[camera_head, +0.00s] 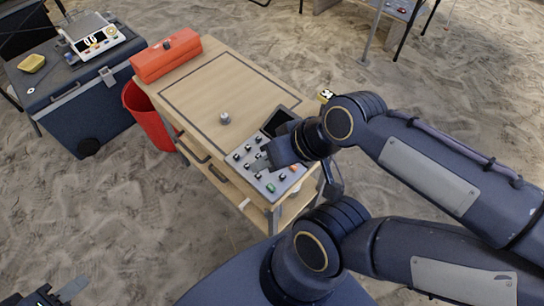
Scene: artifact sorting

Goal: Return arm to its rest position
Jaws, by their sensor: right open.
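My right arm (440,165) comes in from the right and reaches over the wooden table. My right gripper (262,163) is open over the grey control panel (247,177) at the table's near right corner. I cannot tell whether it touches the panel; the arm hides part of it. My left gripper (52,294) shows only in part at the bottom left corner, low and away from the table. Whether its jaws are open is not clear. A small grey object (225,118) stands on the table top within a dark outlined rectangle.
The wooden table (192,92) holds a red toolbox (166,56) at its far left. A red bin (150,117) stands beside it. A dark blue case (75,97) at left carries a scale (93,38) and a yellow dish (31,63). Open sand (130,215) lies in front.

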